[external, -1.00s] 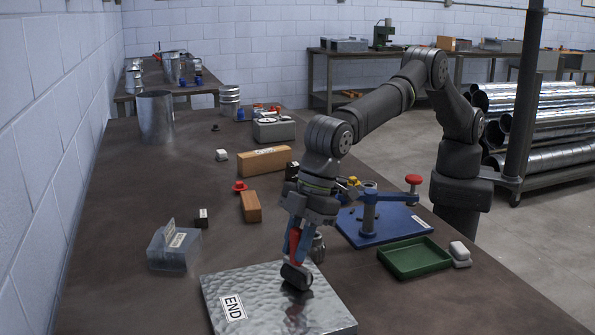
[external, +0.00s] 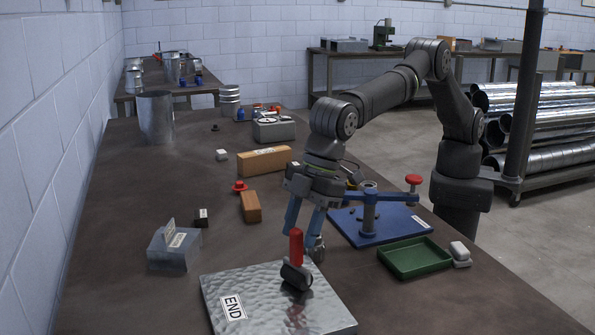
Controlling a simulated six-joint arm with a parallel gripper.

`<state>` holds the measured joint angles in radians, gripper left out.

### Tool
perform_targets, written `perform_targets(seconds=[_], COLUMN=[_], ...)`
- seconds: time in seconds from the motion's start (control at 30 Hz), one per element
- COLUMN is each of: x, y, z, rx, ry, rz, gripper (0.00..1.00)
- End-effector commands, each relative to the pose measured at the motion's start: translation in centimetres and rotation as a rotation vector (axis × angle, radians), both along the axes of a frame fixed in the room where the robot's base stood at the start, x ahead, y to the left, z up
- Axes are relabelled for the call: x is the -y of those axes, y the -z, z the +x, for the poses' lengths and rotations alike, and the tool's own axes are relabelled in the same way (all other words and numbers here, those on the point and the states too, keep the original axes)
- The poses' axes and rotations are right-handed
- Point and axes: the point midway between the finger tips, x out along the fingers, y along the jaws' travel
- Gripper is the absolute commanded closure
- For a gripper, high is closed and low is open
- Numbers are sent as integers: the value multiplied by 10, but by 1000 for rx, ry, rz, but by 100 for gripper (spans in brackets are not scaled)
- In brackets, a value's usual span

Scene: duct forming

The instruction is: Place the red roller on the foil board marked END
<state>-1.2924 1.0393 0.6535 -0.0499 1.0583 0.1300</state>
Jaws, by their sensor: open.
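The red roller stands on the foil board, with its red handle (external: 296,247) pointing up and its dark roller head (external: 296,275) on the foil. The foil board (external: 270,290) is a silvery, dimpled slab at the front of the table, with a white END label (external: 232,307) at its left. My gripper (external: 305,230) is open, its two blue fingers spread above and around the top of the handle. The fingers look apart from the handle. A small metal piece (external: 317,250) is partly hidden behind the right finger.
A blue base with a post and red knob (external: 385,222) stands right of my gripper, with a green tray (external: 414,258) in front of it. A grey box (external: 174,249), a brown block (external: 250,206) and a red knobbed piece (external: 239,187) lie to the left. The table's left front is clear.

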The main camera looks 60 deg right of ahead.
Motion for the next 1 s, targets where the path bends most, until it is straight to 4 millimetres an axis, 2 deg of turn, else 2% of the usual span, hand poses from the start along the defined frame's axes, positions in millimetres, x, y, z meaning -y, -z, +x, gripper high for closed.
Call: perform_targets(seconds=[0.03, 0.2, 0.4, 0.63, 1.0], x=[4, 17, 28, 32, 29], y=[-13, -47, -73, -82, -76], z=[-2, -7, -12, -13, -12], rx=[2, 1, 0, 0, -1], ry=[0, 0, 0, 0, 0], rz=[4, 3, 1, -1, -2], gripper=[57, 57, 57, 57, 57])
